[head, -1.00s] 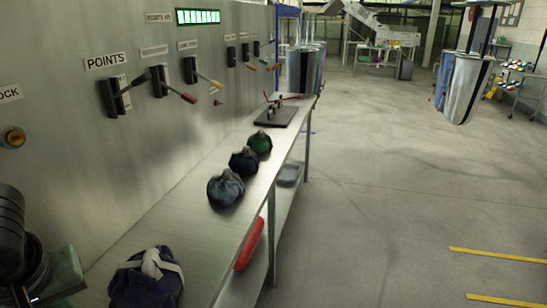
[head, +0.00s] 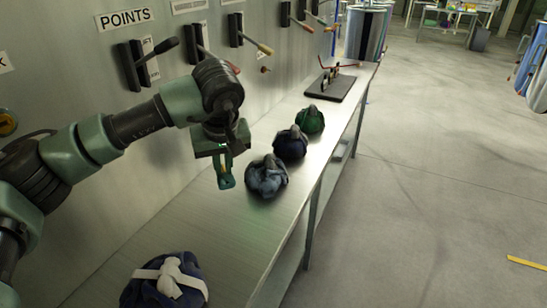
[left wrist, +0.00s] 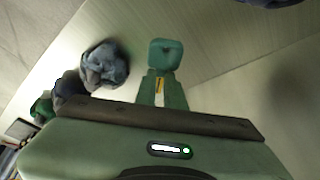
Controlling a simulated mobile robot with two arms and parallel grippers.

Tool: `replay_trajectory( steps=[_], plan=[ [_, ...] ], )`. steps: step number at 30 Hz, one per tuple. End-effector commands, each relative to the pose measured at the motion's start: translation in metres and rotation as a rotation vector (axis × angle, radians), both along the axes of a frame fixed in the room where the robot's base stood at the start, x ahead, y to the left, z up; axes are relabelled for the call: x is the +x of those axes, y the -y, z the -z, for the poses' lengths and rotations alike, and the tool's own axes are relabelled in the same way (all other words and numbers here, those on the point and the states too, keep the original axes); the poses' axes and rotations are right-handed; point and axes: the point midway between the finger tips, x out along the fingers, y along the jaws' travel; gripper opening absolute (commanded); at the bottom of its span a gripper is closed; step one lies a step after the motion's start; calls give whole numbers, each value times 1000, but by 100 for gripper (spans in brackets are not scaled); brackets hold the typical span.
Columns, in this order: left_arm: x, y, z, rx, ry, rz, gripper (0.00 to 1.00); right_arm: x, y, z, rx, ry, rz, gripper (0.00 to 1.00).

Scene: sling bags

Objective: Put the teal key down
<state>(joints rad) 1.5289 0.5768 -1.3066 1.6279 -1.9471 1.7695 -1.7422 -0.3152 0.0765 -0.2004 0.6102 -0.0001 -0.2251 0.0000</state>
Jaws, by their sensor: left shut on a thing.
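My left gripper (head: 225,178) is above the metal bench (head: 215,220), to the left of the grey-blue bag, with its fingers pointing down. It is shut on the teal key (left wrist: 165,52), whose teal end shows beyond the fingertips in the left wrist view. A small yellowish part shows between the fingers. The rest of the key is hidden by the fingers. The key appears to be held above the bench, though the exact gap is hard to tell. My right gripper is not in view.
A grey-blue bag (head: 267,177), a dark navy bag (head: 291,143) and a green bag (head: 310,119) stand in a row along the bench. A blue bag with white straps (head: 165,285) sits nearer. Levers (head: 165,48) stick out from the wall. Bench between the near bag and the row is clear.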

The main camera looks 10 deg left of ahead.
Motion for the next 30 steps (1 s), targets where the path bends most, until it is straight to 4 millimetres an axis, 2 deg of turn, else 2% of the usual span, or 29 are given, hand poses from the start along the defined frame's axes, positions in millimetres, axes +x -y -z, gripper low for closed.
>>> replay_trajectory(
  steps=[5, 11, 15, 18, 26, 30],
  plan=[
    [0, -1, 38, 1, -7, -4, 0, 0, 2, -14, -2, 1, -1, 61],
    [0, -1, 92, 0, -7, -3, 0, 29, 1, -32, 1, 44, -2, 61],
    [0, -1, 126, 0, -5, -4, 0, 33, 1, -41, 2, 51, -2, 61],
    [0, -1, 142, -1, -3, -4, 0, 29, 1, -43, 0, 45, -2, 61],
    [1, -1, 163, 0, -2, -4, 0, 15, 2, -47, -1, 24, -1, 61],
    [1, -1, 184, 0, -3, -5, 0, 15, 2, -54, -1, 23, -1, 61]
  ],
)
